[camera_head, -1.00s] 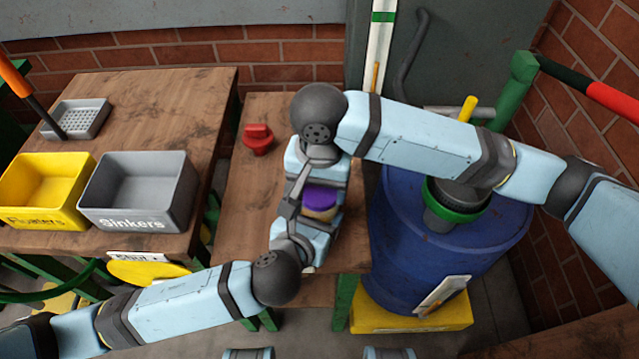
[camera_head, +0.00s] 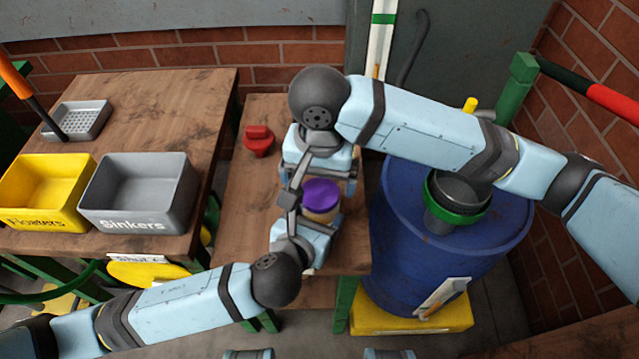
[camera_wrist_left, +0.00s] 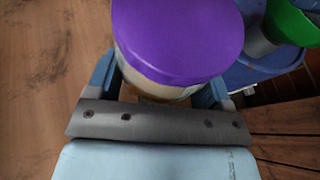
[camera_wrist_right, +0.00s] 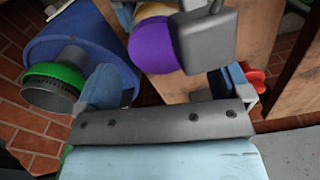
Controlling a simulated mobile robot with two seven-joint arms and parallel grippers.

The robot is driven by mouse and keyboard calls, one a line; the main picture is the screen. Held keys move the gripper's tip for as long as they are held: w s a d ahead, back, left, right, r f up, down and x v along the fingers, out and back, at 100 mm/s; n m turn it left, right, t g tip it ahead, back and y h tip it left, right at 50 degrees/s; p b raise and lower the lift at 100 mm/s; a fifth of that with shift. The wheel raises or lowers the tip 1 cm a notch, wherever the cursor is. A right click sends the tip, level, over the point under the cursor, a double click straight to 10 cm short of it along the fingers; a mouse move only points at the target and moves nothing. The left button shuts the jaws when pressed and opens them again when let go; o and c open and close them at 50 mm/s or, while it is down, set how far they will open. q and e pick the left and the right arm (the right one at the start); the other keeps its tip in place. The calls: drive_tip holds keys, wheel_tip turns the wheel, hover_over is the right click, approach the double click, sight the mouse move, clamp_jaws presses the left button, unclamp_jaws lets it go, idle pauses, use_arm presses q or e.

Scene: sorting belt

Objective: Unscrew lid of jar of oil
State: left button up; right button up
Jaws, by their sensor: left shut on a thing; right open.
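The jar (camera_head: 321,213) stands on the narrow wooden table with its purple lid (camera_head: 321,193) on top. My left gripper (camera_wrist_left: 165,92) is shut around the jar's body below the lid; the lid fills the top of the left wrist view (camera_wrist_left: 178,38). My right gripper (camera_wrist_right: 168,88) is open and empty, just behind the jar in the head view. In the right wrist view the purple lid (camera_wrist_right: 151,46) lies beyond the fingers, apart from them, and part of my left gripper covers some of it.
A red knob-like object (camera_head: 258,141) is on the table left of my right gripper. A blue barrel (camera_head: 400,225) with a green-rimmed funnel (camera_head: 437,222) stands at right. A yellow bin (camera_head: 40,215) and a grey bin (camera_head: 140,222) sit on the left table.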

drive_tip(key=shift+r, duration=0.9)
drive_tip(key=shift+r+m, duration=1.1)
drive_tip(key=shift+r, duration=0.45)
drive_tip(key=shift+f, duration=3.9)
drive_tip(key=c, duration=1)
drive_tip(key=n, duration=0.3)
